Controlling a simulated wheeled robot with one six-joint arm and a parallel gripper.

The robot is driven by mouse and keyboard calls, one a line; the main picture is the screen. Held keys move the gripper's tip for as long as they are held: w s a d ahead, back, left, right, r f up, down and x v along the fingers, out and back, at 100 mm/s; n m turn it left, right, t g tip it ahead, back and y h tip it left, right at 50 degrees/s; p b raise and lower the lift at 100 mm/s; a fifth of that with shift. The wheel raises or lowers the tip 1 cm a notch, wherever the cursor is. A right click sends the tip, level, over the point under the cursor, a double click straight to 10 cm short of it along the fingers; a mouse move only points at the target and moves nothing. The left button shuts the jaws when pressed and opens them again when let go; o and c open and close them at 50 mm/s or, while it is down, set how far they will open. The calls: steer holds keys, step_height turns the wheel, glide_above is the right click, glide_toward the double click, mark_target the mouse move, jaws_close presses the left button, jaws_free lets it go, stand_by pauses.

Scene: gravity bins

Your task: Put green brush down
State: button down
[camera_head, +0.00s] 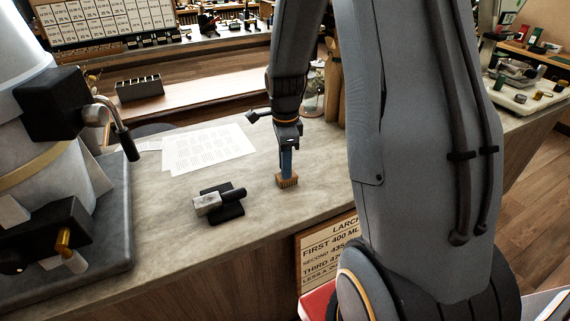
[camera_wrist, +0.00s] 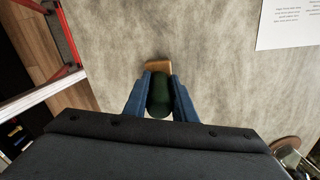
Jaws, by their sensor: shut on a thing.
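The green brush has a dark green handle (camera_wrist: 159,96) and a tan head, which shows in the wrist view (camera_wrist: 158,66) and in the head view (camera_head: 287,181). My gripper (camera_head: 286,165) points down and is shut on the handle; in the wrist view its two blue fingers (camera_wrist: 160,100) lie on either side of it. The brush is upright with its head down, at or just above the grey counter (camera_head: 262,215). I cannot tell whether it touches. In the head view the handle is hidden by the fingers.
A small metal and black tool (camera_head: 219,201) lies on the counter left of the brush. Printed papers (camera_head: 205,148) lie behind it. A large white and black machine (camera_head: 50,150) stands at far left. The counter's front edge is close to the brush. Bare counter surrounds the brush head.

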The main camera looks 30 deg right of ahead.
steer(key=c, duration=1.5)
jaws_free()
steer(key=shift+o, duration=0.2)
step_height(320, 180, up, 12)
steer(key=b, duration=0.3)
steer(key=shift+s+a, duration=0.15)
steer(key=s+a+f+n, duration=0.4)
steer(key=s+n, duration=0.2)
steer(key=n, duration=0.4)
steer(key=s+a+f+n+t, duration=0.1)
steer(key=s+a+f+n, duration=0.2)
steer(key=n, duration=0.8)
steer(key=s+a, duration=0.2)
steer(key=s, duration=0.1)
steer(key=shift+a+f+t, duration=0.2)
steer(key=shift+f+t, duration=0.1)
steer(key=shift+f, duration=0.1)
steer(key=shift+w+f, duration=0.1)
